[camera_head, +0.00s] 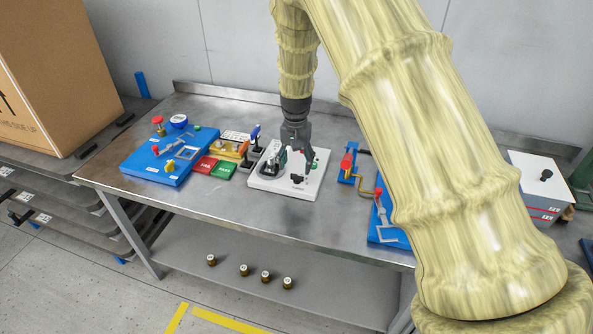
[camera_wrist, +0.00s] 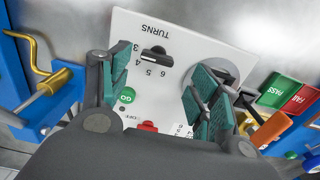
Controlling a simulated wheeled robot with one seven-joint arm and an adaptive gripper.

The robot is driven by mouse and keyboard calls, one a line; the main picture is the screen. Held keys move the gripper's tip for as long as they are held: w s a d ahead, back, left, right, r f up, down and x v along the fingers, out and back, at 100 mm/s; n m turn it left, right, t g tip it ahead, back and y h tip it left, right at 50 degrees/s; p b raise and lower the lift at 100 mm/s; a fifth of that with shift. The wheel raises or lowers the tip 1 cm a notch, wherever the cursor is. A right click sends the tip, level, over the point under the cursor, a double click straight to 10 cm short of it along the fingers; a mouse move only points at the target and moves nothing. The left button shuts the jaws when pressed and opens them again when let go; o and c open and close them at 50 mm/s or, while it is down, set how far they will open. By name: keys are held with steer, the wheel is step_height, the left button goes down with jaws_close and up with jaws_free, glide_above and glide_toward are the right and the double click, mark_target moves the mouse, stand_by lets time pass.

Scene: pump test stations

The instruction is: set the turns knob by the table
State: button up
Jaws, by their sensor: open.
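The turns knob (camera_wrist: 156,51) is a black bar knob on a white panel (camera_wrist: 225,47), under the printed word TURNS and beside printed numbers. I cannot tell which number it points to. It also shows in the head view (camera_head: 297,179), on the near part of the panel (camera_head: 262,180). My gripper (camera_wrist: 163,82) is open and empty, its teal pads apart above the panel; the knob shows between and beyond them. In the head view my gripper (camera_head: 297,146) points down over the panel. A small printed block (camera_wrist: 182,129), perhaps a table, is partly hidden by the gripper.
The panel carries a round black fixture (camera_head: 271,163), a green GO button (camera_wrist: 127,95) and a red button (camera_wrist: 148,126). Green PASS (camera_head: 224,170) and red FAIL (camera_head: 204,165) blocks lie left. Blue fixtures (camera_head: 150,165) stand farther left and others stand right. The front metal strip (camera_head: 240,212) is clear.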

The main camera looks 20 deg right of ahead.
mark_target(297, 175)
steer(key=shift+s+d+f+p, duration=0.1)
steer(key=shift+s+f+p, duration=0.1)
steer(key=shift+f, duration=0.45)
steer(key=shift+s+f+p, duration=0.2)
steer(key=shift+f, duration=0.4)
steer(key=shift+w+f, duration=0.15)
steer(key=shift+f, duration=0.75)
steer(key=c, duration=1)
